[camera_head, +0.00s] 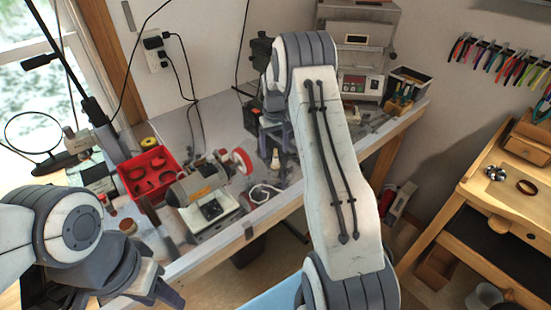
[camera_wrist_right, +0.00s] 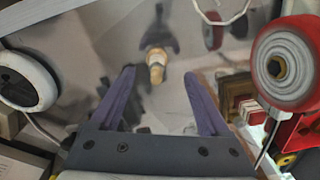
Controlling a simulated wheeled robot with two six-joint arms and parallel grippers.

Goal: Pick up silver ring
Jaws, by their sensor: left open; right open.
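I cannot make out the silver ring for certain in either view. A small pale, shiny spot (camera_wrist_right: 190,128) lies between the right fingers in the right wrist view, too blurred to identify. My right gripper (camera_head: 279,143) is over the metal workbench (camera_head: 225,125), partly hidden behind my right arm. In the right wrist view its two purple fingers (camera_wrist_right: 160,76) are spread with nothing held between them. A small tool with a tan end (camera_wrist_right: 156,66) is beyond the fingertips. My left gripper (camera_head: 158,295) is open at the lower left, in front of the bench edge.
A red bin (camera_head: 150,174), a grey machine (camera_head: 206,196) and a red-rimmed wheel (camera_head: 243,161) crowd the bench's left half; the wheel (camera_wrist_right: 287,63) is right of my right gripper. A control box (camera_head: 357,85) stands behind. The wooden bench (camera_head: 500,205) at right holds silvery pieces (camera_head: 495,173) and a brown ring (camera_head: 527,187).

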